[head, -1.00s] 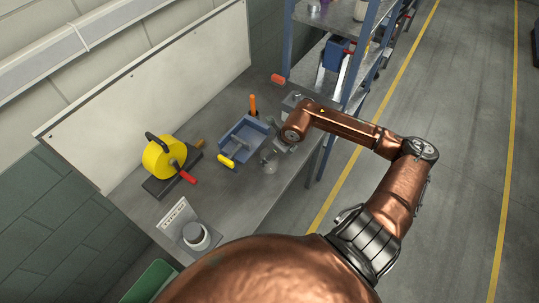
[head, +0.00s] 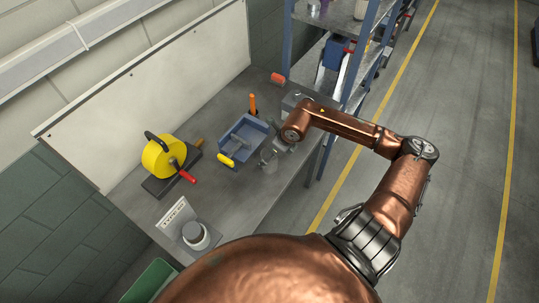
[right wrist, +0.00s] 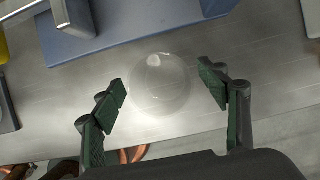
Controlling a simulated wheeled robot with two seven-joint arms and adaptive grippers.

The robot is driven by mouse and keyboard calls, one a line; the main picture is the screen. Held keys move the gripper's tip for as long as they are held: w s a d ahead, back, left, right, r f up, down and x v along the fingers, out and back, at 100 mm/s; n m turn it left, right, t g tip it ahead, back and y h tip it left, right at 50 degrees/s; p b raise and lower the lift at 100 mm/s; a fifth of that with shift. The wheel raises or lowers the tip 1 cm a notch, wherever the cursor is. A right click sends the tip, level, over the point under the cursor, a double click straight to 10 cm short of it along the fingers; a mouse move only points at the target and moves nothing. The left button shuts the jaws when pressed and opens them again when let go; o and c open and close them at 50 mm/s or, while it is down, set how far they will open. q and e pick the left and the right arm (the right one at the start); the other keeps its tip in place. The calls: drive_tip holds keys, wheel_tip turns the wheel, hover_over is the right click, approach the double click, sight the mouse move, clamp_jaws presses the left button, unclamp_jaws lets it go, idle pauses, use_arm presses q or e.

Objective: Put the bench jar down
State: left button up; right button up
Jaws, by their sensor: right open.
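The bench jar, a clear glass jar (head: 269,165), stands on the grey workbench (head: 240,196) near its front edge, beside the blue tray. In the right wrist view the jar (right wrist: 160,82) shows as a faint see-through round shape between the fingers. My right gripper (head: 272,155) is at the jar, and in the right wrist view its two fingers (right wrist: 168,88) are spread, with a gap on each side of the jar. The jar's base is hard to make out through the glass. My left gripper is not in view.
A yellow reel (head: 160,158), an orange-handled tool (head: 253,104) and a labelled stand with a grey-topped container (head: 195,233) are also on the bench. A blue shelf rack (head: 289,45) stands beyond.

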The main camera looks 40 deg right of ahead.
drive_tip(key=v, duration=1.2)
drive_tip(key=shift+c, duration=0.7)
clamp_jaws()
idle(0.4)
drive_tip(key=shift+s, duration=0.1)
idle(0.9)
